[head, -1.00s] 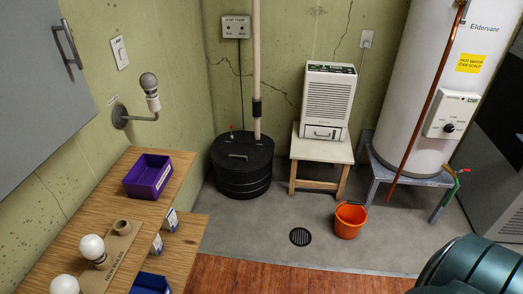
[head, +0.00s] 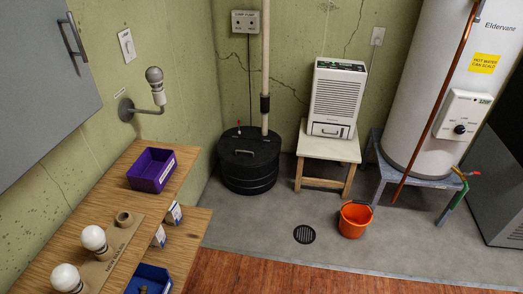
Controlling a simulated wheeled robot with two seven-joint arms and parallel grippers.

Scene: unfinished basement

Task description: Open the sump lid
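The sump (head: 249,178) is a black round ribbed basin on the concrete floor in the back left corner. Its black lid (head: 262,145) lies flat on top, closed, with a small handle (head: 244,153) near the front. A pale vertical pipe (head: 265,70) rises from the lid, and a small red-tipped piece stands at its back left. Neither of my grippers shows in the head view.
A wooden shelf unit (head: 150,212) with a purple bin (head: 152,170), bulbs and a blue bin (head: 149,279) stands at left. A dehumidifier (head: 337,100) on a stool (head: 326,148), an orange bucket (head: 355,219) and a water heater (head: 425,90) stand right. Floor before the sump is clear.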

